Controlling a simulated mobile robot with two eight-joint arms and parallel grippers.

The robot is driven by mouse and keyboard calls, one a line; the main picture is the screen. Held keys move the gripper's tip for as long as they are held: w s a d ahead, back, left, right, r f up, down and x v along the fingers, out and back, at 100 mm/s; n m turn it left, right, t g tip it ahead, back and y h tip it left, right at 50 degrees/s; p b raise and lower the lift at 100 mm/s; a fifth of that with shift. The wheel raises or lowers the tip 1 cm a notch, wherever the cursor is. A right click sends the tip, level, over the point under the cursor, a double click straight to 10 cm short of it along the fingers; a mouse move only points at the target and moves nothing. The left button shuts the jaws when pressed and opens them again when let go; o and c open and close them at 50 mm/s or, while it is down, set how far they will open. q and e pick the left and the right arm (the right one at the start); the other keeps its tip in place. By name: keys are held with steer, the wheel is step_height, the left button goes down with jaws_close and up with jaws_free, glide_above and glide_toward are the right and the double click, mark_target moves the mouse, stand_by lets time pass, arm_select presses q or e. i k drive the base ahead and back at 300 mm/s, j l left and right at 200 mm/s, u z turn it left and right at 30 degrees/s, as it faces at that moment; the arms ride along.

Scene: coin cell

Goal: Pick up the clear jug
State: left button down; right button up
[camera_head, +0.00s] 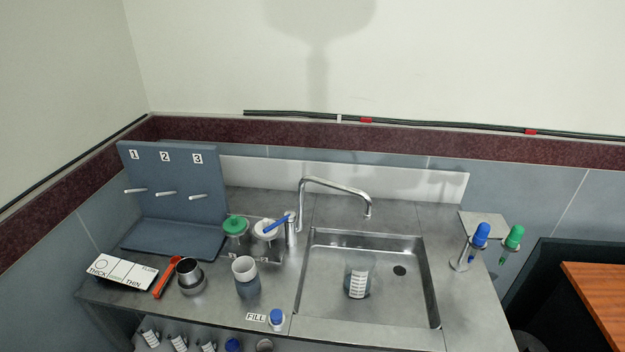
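A clear, see-through jug (365,270) stands in the sink basin (325,285), left of the drain hole. It has a white label with dark marks on its front. No handle can be made out at this size. Neither of my grippers is in view, and nothing is seen touching the jug.
A curved faucet (335,184) reaches over the basin. On the counter to the left stand a greyish cup (246,283), a metal cup (189,275), a green-lidded jar (236,228) and a blue-capped bottle (277,319). A rack with blue and green-topped items (481,236) stands right.

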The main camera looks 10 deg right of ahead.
mark_target(361, 263)
steer(key=k+l, duration=0.1)
steer(key=k, duration=0.4)
steer(key=k+l, duration=0.1)
steer(key=k, duration=0.45)
steer(key=k+l+z, duration=0.1)
steer(key=k, duration=0.4)
steer(key=i+l+u, duration=0.15)
steer(key=i, duration=0.3)
steer(key=i+l+u, duration=0.15)
steer(key=i, duration=0.3)
steer(key=i+l+u, duration=0.1)
steer(key=i, duration=0.35)
steer(key=i+l+u, duration=0.15)
steer(key=i+l, duration=0.25)
